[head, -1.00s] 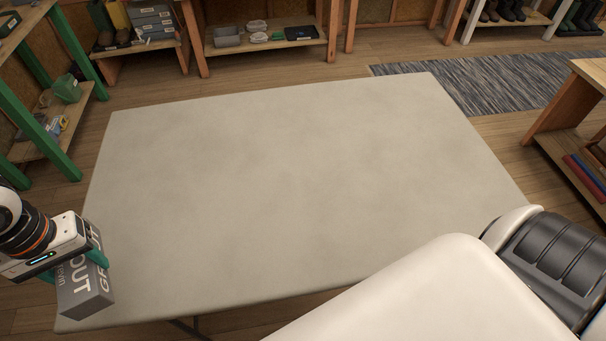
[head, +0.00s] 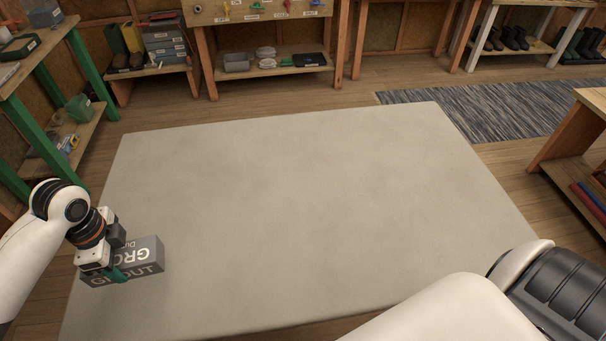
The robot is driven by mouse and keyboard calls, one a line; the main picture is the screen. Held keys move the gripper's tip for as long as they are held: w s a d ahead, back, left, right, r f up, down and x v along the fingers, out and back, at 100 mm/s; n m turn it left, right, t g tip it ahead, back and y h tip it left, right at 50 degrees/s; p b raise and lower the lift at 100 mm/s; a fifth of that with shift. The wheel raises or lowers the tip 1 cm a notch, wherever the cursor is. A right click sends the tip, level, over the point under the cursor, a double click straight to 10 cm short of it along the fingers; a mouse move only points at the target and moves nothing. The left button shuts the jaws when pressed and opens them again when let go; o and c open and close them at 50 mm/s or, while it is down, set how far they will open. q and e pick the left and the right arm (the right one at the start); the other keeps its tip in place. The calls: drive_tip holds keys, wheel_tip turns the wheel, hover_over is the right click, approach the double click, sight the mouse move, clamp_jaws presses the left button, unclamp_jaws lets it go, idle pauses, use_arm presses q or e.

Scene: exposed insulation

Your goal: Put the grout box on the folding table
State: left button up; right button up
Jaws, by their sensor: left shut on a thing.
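The grey grout box (head: 147,257), with white "GROUT" lettering, is at the left part of the folding table in the head view. My left gripper (head: 117,275), with green fingers, is shut on the box. The box lies over the tabletop near its left edge; I cannot tell whether it touches the surface. The folding table (head: 300,210) has a pale grey, bare top. My right gripper is not in view; only my white and black right arm links show at the lower right.
The rest of the tabletop is clear. A green-legged shelf (head: 45,140) stands at the left. Wooden benches with trays (head: 237,62) and boots stand along the back wall. A striped rug (head: 490,105) lies behind right, and a wooden shelf (head: 570,150) stands at the right.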

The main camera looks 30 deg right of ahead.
use_arm(q)
drive_tip(key=m, duration=0.1)
drive_tip(key=m+p, duration=0.1)
drive_tip(key=r+m+p, duration=0.1)
drive_tip(key=shift+w+d+r+m, duration=0.1)
drive_tip(key=shift+w+d+m, duration=0.1)
drive_tip(key=shift+d+m, duration=0.15)
drive_tip(key=shift+m+p, duration=0.35)
drive_tip(key=shift+m, duration=0.7)
drive_tip(key=shift+w+f, duration=0.1)
drive_tip(key=shift+f, duration=0.1)
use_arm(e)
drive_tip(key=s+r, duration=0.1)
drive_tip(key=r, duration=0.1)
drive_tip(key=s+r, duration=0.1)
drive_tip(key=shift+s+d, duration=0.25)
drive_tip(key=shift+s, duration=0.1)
use_arm(q)
wheel_tip(320, 180, down, 9)
drive_tip(key=shift+f, duration=0.5)
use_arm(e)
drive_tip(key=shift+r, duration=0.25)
